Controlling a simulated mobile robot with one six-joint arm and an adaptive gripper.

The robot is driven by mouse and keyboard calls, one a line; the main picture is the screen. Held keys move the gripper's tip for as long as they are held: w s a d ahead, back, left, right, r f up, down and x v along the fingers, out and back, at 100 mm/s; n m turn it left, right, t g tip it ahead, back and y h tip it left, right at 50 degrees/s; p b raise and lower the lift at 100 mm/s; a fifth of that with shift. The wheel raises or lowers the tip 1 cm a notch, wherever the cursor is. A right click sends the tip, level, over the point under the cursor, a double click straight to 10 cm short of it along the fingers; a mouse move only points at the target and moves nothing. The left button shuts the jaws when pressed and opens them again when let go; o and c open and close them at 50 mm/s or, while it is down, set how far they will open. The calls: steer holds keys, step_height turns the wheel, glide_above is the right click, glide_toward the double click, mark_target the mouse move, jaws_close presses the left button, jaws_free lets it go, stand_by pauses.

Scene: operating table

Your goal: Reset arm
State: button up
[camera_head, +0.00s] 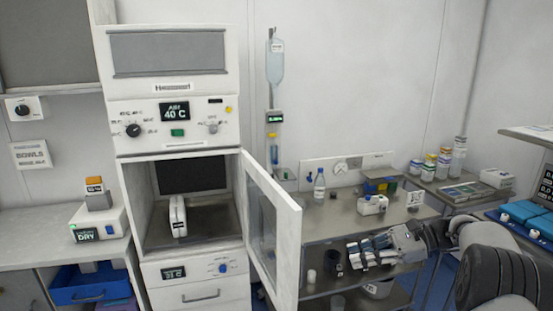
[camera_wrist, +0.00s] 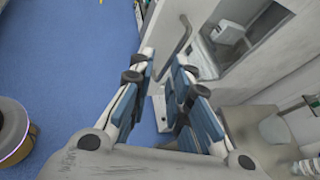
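My gripper (camera_head: 356,254) is at the lower right of the head view, in front of the steel shelf unit, with its blue-grey fingers pointing left toward the open cabinet door. In the wrist view my gripper (camera_wrist: 163,72) has its fingers apart, with blue floor and a pale strip visible between them. I see nothing held. The arm reaches in from the right edge of the head view. The tall white cabinet (camera_head: 195,278) stands left of the gripper. Its glazed door (camera_head: 287,225) hangs open, and a white boxy item (camera_head: 178,217) stands inside.
The steel shelf unit (camera_head: 330,228) behind my gripper carries a bottle (camera_head: 319,184) and a white box (camera_head: 372,205). A counter (camera_head: 30,253) with a white device (camera_head: 99,222) is at left. Blue packs (camera_head: 525,211) lie at right. The open door juts out left of my gripper.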

steer(key=s+a+r+n+g+h, duration=0.1)
steer(key=s+a+r+n+h, duration=0.35)
steer(key=s, duration=0.35)
steer(key=s+a+r+n+h, duration=0.3)
steer(key=s+a, duration=0.2)
steer(key=s, duration=0.3)
steer(key=s+f+n+t+h, duration=0.1)
steer(key=s+n+h, duration=0.1)
steer(key=s, duration=0.4)
steer(key=s+d+f+n+t+h, duration=0.1)
steer(key=s+n+h, duration=0.1)
steer(key=s+n, duration=0.2)
steer(key=s+d+f+n+t+h, duration=0.1)
steer(key=s+f+n+t+h, duration=0.1)
steer(key=s, duration=0.7)
steer(key=shift+s+n, duration=0.4)
steer(key=shift+n, duration=0.45)
